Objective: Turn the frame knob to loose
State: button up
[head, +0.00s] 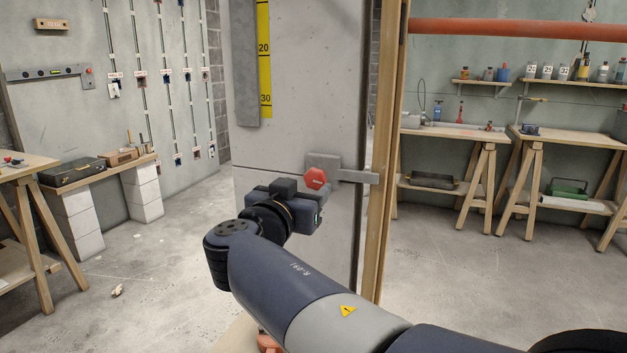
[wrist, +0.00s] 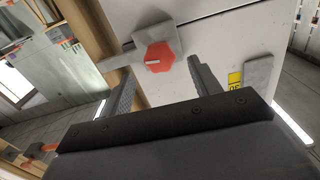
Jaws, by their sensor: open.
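The frame knob is a red octagonal knob (head: 316,178) on a grey bracket (head: 346,176) fixed to the pale frame panel. It also shows in the wrist view (wrist: 159,57) with a short pale mark on its face. Its setting is too small to read. My gripper (head: 288,192) is just left of and below the knob in the head view, its fingers hidden there. In the wrist view my gripper (wrist: 158,84) has its two fingers spread wide, with the knob showing beyond and between them. The fingers appear apart from the knob.
A wooden post (head: 384,150) stands right beside the panel. A yellow scale strip (head: 264,60) and a grey bar (head: 246,65) are on the panel above. A workbench (head: 460,132) stands at the right, and a low shelf with a dark case (head: 72,171) at the left. Floor between is mostly clear.

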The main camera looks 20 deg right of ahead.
aim_at(313, 180)
jog(key=x, duration=0.6)
jog(key=shift+f, duration=0.1)
jog(key=c, duration=1)
